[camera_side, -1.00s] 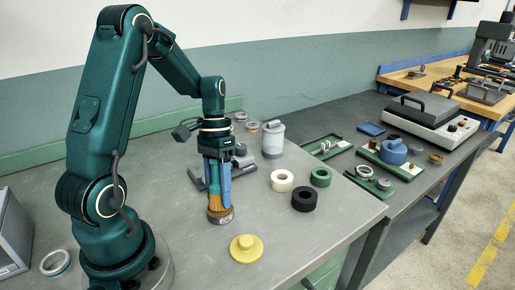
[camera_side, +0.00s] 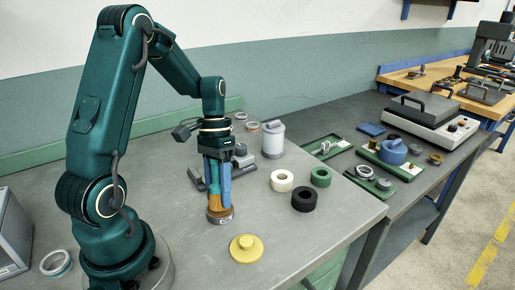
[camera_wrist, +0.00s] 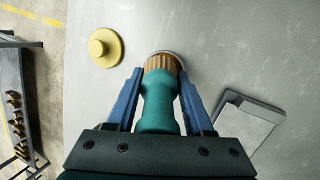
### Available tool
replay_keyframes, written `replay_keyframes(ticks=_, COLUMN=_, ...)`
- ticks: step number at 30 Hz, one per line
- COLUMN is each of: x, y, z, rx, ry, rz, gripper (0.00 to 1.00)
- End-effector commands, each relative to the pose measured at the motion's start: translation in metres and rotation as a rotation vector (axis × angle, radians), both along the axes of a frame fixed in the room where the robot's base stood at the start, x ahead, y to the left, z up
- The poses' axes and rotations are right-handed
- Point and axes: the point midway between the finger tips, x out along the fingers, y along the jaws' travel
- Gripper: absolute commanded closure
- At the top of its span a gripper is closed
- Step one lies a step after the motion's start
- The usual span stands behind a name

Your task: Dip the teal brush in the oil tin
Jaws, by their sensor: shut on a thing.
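My gripper (camera_side: 217,180) is shut on the teal brush (camera_wrist: 158,108), with a blue finger on each side of its handle. The brush points downward. Its brown bristle end (camera_side: 214,202) is at the small round oil tin (camera_side: 226,218) on the grey bench. In the wrist view the bristles (camera_wrist: 162,64) cover most of the tin, and only a thin pale rim shows behind them. How deep the tips are in the tin is hidden.
A yellow knobbed disc (camera_side: 246,249) lies in front of the tin. A grey canister (camera_side: 273,138) and a grey flat piece (camera_wrist: 247,120) are nearby. Bench between them is bare.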

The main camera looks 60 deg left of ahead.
Motion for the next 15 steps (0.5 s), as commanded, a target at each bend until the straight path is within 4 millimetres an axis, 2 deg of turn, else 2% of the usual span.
replay_keyframes(ticks=15, x=0.001, y=0.000, z=0.040, rx=0.002, ry=-0.005, rz=0.001, gripper=1.00)
